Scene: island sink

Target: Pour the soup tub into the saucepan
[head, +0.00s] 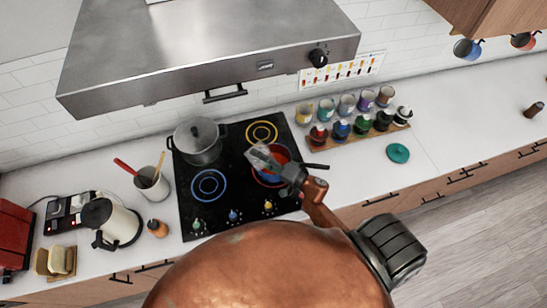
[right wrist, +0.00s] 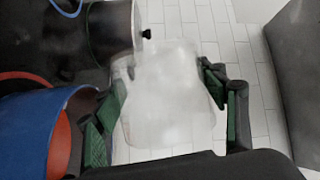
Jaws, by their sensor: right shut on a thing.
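The soup tub (head: 262,156) is a pale, see-through container over the cooktop. My right gripper (head: 279,168) is shut on it; in the right wrist view the tub (right wrist: 172,95) is between the green-padded fingers. It looks tilted in the head view; how much it holds is unclear. The saucepan (head: 284,154) is blue outside and red-orange inside, on the right front of the cooktop, its black handle pointing right. The gripper and tub are above it and partly hide it. It also shows in the right wrist view (right wrist: 28,125) at lower left. My left gripper is out of view.
A lidded grey pot (head: 198,147) stands at the back left of the black cooktop (head: 222,215). A rack of several jars (head: 350,128) and a teal lid (head: 398,153) are to the right. The range hood (head: 200,70) overhangs behind. A kettle (head: 116,223) stands left.

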